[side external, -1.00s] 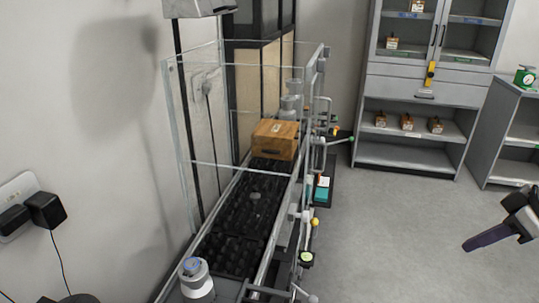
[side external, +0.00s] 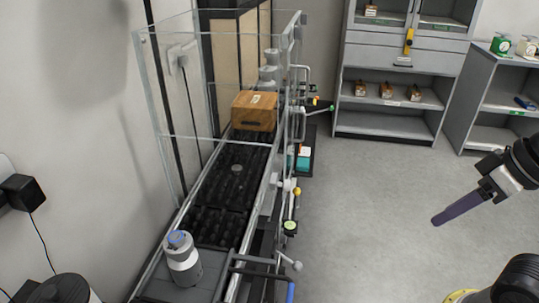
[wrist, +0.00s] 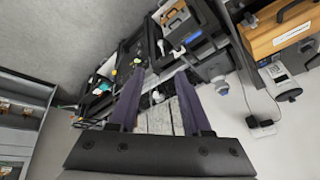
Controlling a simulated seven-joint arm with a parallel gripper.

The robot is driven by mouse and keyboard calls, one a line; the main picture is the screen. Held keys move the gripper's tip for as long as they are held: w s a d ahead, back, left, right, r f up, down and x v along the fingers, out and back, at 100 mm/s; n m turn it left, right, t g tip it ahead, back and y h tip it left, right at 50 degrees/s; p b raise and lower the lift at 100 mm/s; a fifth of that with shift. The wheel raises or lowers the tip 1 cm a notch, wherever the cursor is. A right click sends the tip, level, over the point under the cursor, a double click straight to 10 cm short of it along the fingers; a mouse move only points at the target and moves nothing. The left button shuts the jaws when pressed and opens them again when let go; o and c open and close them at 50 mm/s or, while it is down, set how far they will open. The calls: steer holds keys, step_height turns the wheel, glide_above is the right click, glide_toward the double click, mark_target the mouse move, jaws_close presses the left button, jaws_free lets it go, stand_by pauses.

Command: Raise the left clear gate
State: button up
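Clear panels (side external: 165,90) with pale edges stand around the black roller track (side external: 230,180) in the side view. I cannot tell which panel is the left gate, nor whether it is raised. A wooden box (side external: 254,110) sits on the track at the far end of the panels. My gripper (side external: 437,221) is at the right of the side view, over open floor and well apart from the panels. In the wrist view my gripper (wrist: 158,76) has its two purple fingers spread, with nothing held between them.
A grey and white bottle-like unit (side external: 184,262) stands at the track's near end. Levers and knobs (side external: 290,226) stick out along the track's right side. A grey cabinet (side external: 390,110) stands at the back, with shelves (side external: 500,100) at right. The floor (side external: 370,220) between is clear.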

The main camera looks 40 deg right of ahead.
steer(key=shift+o, duration=1.3)
steer(key=w+a+r+m+g+y, duration=0.1)
steer(key=a+m+g+y, duration=0.1)
steer(key=a, duration=0.4)
steer(key=shift+w+a+g+y, duration=0.3)
steer(key=shift+g+y, duration=0.1)
steer(key=shift+y, duration=0.5)
steer(key=w+a+r+m+g+y, duration=0.1)
steer(key=w+a+m+y, duration=0.1)
steer(key=w+m+y, duration=0.3)
steer(key=w+a+r+m+g+y, duration=0.1)
steer(key=w+a+y, duration=0.1)
steer(key=w, duration=0.5)
steer(key=w+d+f+m+t+y, duration=0.2)
steer(key=w+d+f+m+t, duration=0.15)
steer(key=w, duration=0.25)
steer(key=w+d+f+m+t+y, duration=0.2)
steer(key=w+d+m, duration=0.15)
steer(key=w, duration=0.25)
steer(key=w+d+f+m+t+h, duration=0.2)
steer(key=d+f+m+t, duration=0.3)
steer(key=f, duration=0.5)
steer(key=w+d+f+m+t+h, duration=0.1)
steer(key=w+d+f+m+t, duration=0.1)
steer(key=d+f+m, duration=0.65)
steer(key=w+a+f+n, duration=0.1)
steer(key=w+a+n, duration=0.1)
steer(key=w+a, duration=0.7)
steer(key=shift+w+a, duration=0.4)
steer(key=shift+a, duration=0.75)
